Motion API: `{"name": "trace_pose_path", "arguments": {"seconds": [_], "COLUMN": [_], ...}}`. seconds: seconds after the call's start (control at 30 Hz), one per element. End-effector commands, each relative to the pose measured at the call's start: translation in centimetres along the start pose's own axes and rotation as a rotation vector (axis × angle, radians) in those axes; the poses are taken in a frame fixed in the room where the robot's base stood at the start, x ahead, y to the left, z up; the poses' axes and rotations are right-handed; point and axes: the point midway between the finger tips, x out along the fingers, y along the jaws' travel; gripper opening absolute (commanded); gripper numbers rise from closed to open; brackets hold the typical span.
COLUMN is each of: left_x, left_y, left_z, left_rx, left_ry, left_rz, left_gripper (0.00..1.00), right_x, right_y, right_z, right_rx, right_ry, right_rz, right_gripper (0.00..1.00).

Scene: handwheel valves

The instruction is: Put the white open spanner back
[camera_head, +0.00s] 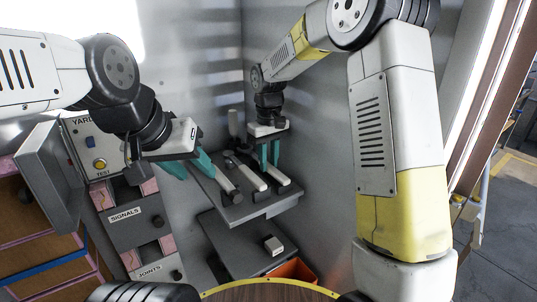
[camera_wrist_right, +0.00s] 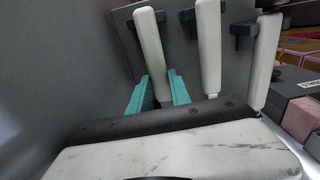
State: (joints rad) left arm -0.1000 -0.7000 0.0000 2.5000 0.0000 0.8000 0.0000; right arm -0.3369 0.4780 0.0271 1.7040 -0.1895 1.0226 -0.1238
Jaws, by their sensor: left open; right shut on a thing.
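Several white-handled tools hang in or lie on a grey rack (camera_head: 238,212); their heads are hard to make out, so I cannot tell the open spanner from the others by shape. My right gripper (camera_head: 269,152) is over the rack's right side. In the right wrist view its teal fingers (camera_wrist_right: 158,92) are on either side of the leftmost white handle (camera_wrist_right: 149,42), shut on it. Two more white handles stand to its right, a middle one (camera_wrist_right: 209,50) and a far right one (camera_wrist_right: 264,60). My left gripper (camera_head: 188,166) is open and empty, at the rack's left side.
A grey panel with drawers marked SIGNALS (camera_head: 131,223) and JOINTS stands left, near my left gripper. A lower grey shelf (camera_head: 240,248) holds a small white block (camera_head: 273,245). An orange bin (camera_head: 295,269) is below. Grey walls close in behind the rack.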

Motion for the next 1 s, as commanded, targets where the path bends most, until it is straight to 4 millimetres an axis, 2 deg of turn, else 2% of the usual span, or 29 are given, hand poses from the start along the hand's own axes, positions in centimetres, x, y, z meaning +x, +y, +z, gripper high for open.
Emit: {"name": "trace_pose_path", "arguments": {"seconds": [0.17,0.2,0.3,0.53,0.63,1.0], "left_x": [0.00,0.00,0.00,0.00,0.00,0.00], "left_y": [0.00,0.00,0.00,0.00,0.00,0.00], "left_z": [0.00,0.00,0.00,0.00,0.00,0.00], "left_rx": [0.000,0.000,0.000,0.000,0.000,0.000], "left_ry": [0.000,0.000,0.000,0.000,0.000,0.000], "left_rz": [0.000,0.000,0.000,0.000,0.000,0.000], "left_gripper": [0.44,0.44,0.44,0.44,0.44,0.44], "right_x": [0.02,0.02,0.02,0.06,0.06,0.05], "right_y": [0.01,0.01,0.01,0.01,0.00,0.00], "right_z": [0.00,0.00,0.00,0.02,0.02,0.01], "right_rx": [0.000,0.000,0.000,0.000,0.000,0.000], "right_ry": [0.000,0.000,0.000,-0.001,-0.001,0.000], "right_rz": [0.000,0.000,0.000,0.000,0.000,0.000], "right_gripper": [0.00,0.32,0.50,0.52,0.71,0.71]}}
